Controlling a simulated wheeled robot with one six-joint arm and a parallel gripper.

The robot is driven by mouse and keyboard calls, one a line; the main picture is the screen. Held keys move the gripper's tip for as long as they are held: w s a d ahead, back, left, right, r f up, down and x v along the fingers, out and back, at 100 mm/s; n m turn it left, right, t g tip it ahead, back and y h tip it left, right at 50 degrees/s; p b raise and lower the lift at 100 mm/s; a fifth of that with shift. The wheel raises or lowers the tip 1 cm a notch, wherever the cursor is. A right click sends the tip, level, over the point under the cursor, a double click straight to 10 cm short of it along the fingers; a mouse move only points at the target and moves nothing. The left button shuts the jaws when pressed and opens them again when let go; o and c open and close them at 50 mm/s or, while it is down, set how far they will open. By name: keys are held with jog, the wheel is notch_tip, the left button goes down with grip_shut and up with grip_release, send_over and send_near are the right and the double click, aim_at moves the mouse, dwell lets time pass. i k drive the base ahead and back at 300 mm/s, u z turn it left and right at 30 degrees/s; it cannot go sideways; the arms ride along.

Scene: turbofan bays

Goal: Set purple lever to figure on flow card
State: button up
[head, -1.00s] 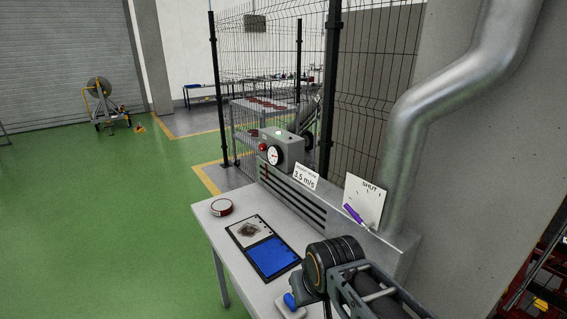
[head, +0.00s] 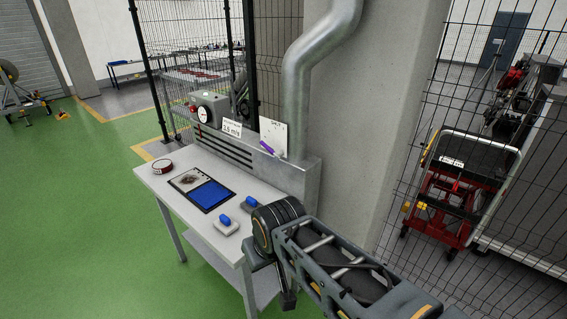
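The purple lever (head: 268,147) lies against a white scale plate (head: 279,128) on the grey duct box at the back of the bench. It slants from upper left to lower right. Small lettering tops the plate, and its marks are too small to read. The flow card (head: 232,128) is white, stands on the box left of the lever, and appears to read 3.5 m/s. My arm reaches in from the lower right, its dark wrist joint (head: 277,221) in front of the bench's right end. My gripper's fingers do not show.
The bench (head: 158,185) holds a dark red tape roll (head: 162,166), a tray with a blue half (head: 208,196) and blue pieces on pale bases (head: 225,222). A round gauge (head: 203,116) sits left on the box. A metal pipe (head: 298,90) rises behind. A red cart (head: 462,190) stands right.

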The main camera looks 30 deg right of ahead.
aim_at(267, 147)
jog(key=k, duration=0.8)
jog(key=z, duration=0.45)
jog(key=i, duration=1.65)
jog(key=u, duration=1.3)
